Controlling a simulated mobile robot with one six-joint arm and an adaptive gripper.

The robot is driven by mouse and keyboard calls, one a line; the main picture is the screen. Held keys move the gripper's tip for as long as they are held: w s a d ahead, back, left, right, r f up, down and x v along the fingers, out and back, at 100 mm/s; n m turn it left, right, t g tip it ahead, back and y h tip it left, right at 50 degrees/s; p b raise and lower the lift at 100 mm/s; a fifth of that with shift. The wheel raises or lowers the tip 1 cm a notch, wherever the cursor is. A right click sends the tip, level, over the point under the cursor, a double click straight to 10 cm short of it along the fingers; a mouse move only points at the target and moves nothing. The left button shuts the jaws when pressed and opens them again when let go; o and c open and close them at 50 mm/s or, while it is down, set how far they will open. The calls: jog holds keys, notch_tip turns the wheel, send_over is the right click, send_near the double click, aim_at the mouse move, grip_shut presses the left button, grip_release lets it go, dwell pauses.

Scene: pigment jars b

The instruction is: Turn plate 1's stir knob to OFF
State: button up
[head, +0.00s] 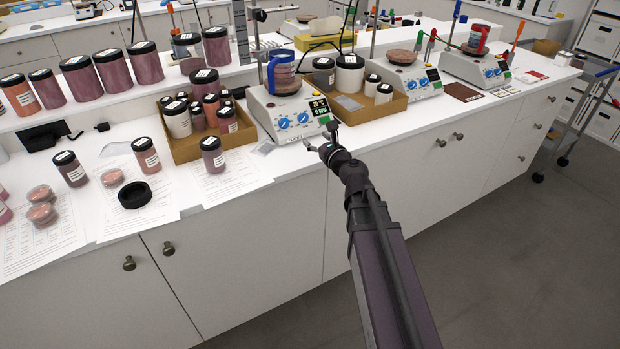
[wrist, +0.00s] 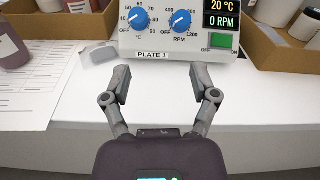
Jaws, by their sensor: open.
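Plate 1 (head: 278,104) is a white hotplate stirrer near the front edge of the bench, with a blue-banded jar on top. In the wrist view its front panel (wrist: 147,46) carries the "PLATE 1" label. The blue RPM stir knob (wrist: 181,21) is the right one, beside the blue temperature knob (wrist: 138,18). The display (wrist: 221,14) reads 20 °C and 0 RPM. A green switch (wrist: 222,40) sits below it, between OFF and ON marks. My gripper (wrist: 164,72) is open and empty just in front of the panel, its fingertips below the knobs and apart from them.
A cardboard tray of jars (head: 182,150) stands left of plate 1, and another cardboard box (head: 388,108) stands right of it. More hotplates (head: 474,68) stand farther right. Loose jars and papers lie on the left bench. The space in front of the bench is clear.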

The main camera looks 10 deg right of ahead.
jog(key=s+a+n+g+p, duration=0.2)
jog(key=s+n+g+p, duration=0.4)
jog(key=n, duration=0.6)
jog(key=s+a+f+n+g+h+p, duration=0.1)
jog(key=s+a+n+g+p, duration=0.2)
jog(key=s+n+g+p, duration=0.4)
jog(key=s+n, duration=0.2)
jog(key=n, duration=0.4)
jog(key=shift+s+f+p, duration=0.25)
jog(key=shift+s+p, duration=0.05)
jog(key=shift+p, duration=0.05)
jog(key=s+d+f+n+g+h, duration=0.2)
jog(key=s+d+n+g+h, duration=0.1)
jog(key=s+d+n+h, duration=0.1)
jog(key=s+d+n, duration=0.1)
jog(key=s+n, duration=0.1)
jog(key=s, duration=0.1)
jog(key=shift+d+g, duration=0.15)
jog(key=shift+g, duration=0.15)
dwell(0.7)
